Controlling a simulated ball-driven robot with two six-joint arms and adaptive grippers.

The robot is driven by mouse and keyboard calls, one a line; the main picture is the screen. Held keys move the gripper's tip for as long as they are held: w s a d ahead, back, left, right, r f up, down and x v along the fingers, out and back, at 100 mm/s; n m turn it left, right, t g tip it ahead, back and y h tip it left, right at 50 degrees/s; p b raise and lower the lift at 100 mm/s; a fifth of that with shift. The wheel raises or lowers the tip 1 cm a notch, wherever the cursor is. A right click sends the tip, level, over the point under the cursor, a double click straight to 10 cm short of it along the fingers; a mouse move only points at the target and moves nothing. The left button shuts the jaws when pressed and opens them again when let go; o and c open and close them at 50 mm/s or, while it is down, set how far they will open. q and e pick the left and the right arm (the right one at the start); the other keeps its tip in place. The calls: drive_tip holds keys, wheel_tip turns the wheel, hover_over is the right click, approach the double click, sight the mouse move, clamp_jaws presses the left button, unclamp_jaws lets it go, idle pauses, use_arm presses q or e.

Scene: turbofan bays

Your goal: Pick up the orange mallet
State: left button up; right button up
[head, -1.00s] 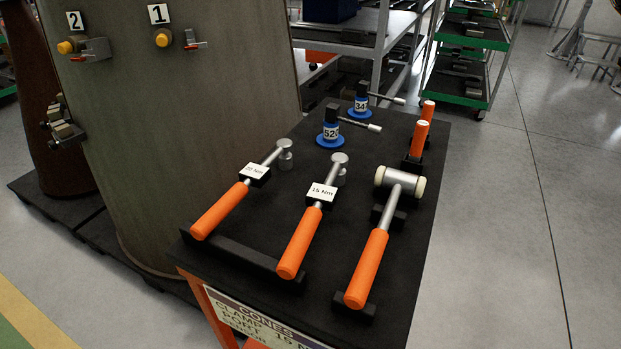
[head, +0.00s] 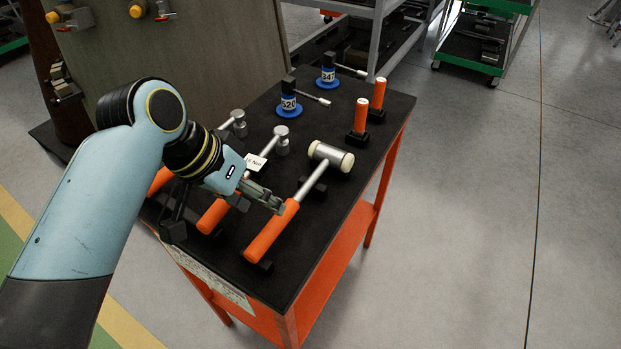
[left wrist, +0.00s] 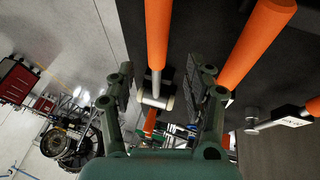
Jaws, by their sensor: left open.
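The orange mallet (head: 270,233) lies on the black top of the cart, its orange handle toward the front. Its silver head with pale faces (head: 328,157) points to the back right. My left gripper (head: 268,198) is open beside and above the upper end of the handle, partly covering it. In the left wrist view, the mallet handle (left wrist: 158,32) and shaft show in the gap between the two open fingers (left wrist: 163,85). I cannot tell whether a finger touches it. My right gripper is not in view.
Two orange-handled torque wrenches (head: 213,214) lie left of the mallet, partly behind my left arm. Two blue-based labelled items (head: 289,103) and two upright orange handles (head: 378,93) stand at the back of the cart (head: 395,112). Clear floor lies to the right.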

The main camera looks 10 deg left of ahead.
sight(299, 197)
use_arm(q)
drive_tip(key=x, duration=0.6)
drive_tip(key=shift+d+f, duration=0.25)
drive_tip(key=shift+f, duration=0.05)
drive_tip(key=shift+r, duration=0.1)
clamp_jaws()
